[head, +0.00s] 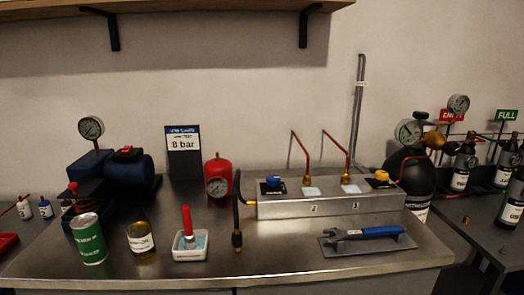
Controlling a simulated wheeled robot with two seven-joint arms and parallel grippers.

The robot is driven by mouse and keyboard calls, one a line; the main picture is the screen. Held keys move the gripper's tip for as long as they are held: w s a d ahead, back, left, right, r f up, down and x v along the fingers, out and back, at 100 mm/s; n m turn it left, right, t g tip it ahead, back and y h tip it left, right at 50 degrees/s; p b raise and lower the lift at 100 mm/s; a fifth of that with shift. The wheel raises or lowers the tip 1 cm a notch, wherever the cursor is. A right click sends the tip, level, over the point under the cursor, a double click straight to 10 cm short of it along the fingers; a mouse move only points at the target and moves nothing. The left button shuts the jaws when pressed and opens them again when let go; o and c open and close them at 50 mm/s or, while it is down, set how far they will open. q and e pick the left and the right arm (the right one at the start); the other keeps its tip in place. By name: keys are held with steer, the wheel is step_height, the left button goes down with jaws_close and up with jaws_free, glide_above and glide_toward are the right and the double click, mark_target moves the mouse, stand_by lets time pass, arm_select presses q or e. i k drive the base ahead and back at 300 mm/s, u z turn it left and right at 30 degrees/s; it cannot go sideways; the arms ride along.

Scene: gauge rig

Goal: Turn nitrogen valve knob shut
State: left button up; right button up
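A large black cylinder (408,180) stands at the right, beyond the bench's right end. Its white label is partly cut off by the bench, and I cannot read it fully. A brass fitting (433,140) and two round gauges, one at the left (408,132) and one higher up (458,105), sit at its top. A small dark knob-like part (420,115) shows above the left gauge; I cannot tell if it is the nitrogen valve knob or how far it is turned. Neither of my grippers is in view.
A steel manifold (325,207) with a blue knob (273,181) and a yellow knob (382,175) stands on the bench (290,262). A blue-handled wrench (370,232) lies before it. Bottles (465,165) stand right of the cylinder by red and green signs. A can (89,240) stands front left.

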mark_target(420, 116)
steer(key=z, duration=0.4)
steer(key=k, duration=0.5)
steer(key=z, duration=0.9)
steer(key=i, duration=0.9)
steer(key=u, duration=0.45)
